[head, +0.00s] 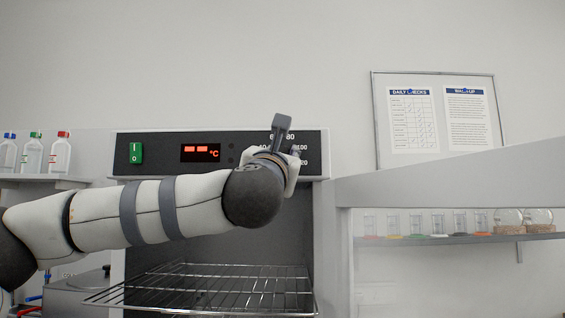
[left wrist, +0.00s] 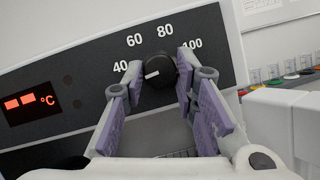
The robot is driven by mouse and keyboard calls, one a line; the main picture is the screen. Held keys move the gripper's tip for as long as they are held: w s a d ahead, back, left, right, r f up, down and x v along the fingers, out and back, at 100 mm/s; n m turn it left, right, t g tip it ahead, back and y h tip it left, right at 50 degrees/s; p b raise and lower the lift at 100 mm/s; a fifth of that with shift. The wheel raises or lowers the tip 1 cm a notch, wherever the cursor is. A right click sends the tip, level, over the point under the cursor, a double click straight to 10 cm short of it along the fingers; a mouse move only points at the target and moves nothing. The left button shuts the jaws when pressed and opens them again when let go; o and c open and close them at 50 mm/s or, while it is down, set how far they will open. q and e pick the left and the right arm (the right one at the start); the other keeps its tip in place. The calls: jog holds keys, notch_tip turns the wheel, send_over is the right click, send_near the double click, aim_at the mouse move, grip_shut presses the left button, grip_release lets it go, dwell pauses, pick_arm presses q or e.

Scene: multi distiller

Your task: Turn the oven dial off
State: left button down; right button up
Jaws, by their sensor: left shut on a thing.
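The oven dial (left wrist: 160,69) is a round black knob on the dark control panel, ringed by white numbers 40, 60, 80 and 100. Its white pointer mark points left and slightly down, below the 40. My left gripper (left wrist: 161,72) is shut on the dial, with one purple-padded finger on each side of it in the left wrist view. In the head view my left gripper (head: 286,150) is at the panel's right end and hides the dial. My right gripper is in neither view.
The panel carries a green switch (head: 136,153) and a red-lit display (head: 200,152). Below, the oven is open with a wire rack (head: 215,290). A grey ledge (head: 450,172) and a shelf with glassware (head: 460,239) are to the right. Capped bottles (head: 32,155) stand at the left.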

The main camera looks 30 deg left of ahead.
pick_arm(q)
jog(key=n+g+y+b, duration=0.1)
jog(key=n+y, duration=0.1)
jog(key=n, duration=0.2)
jog(key=shift+w+d, duration=0.1)
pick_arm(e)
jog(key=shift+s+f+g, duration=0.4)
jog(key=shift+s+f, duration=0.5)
pick_arm(q)
jog(key=shift+n+y, duration=0.3)
jog(key=shift+n, duration=0.2)
jog(key=c, duration=1.3)
grip_release()
jog(key=v, duration=1.2)
jog(key=shift+r, duration=0.15)
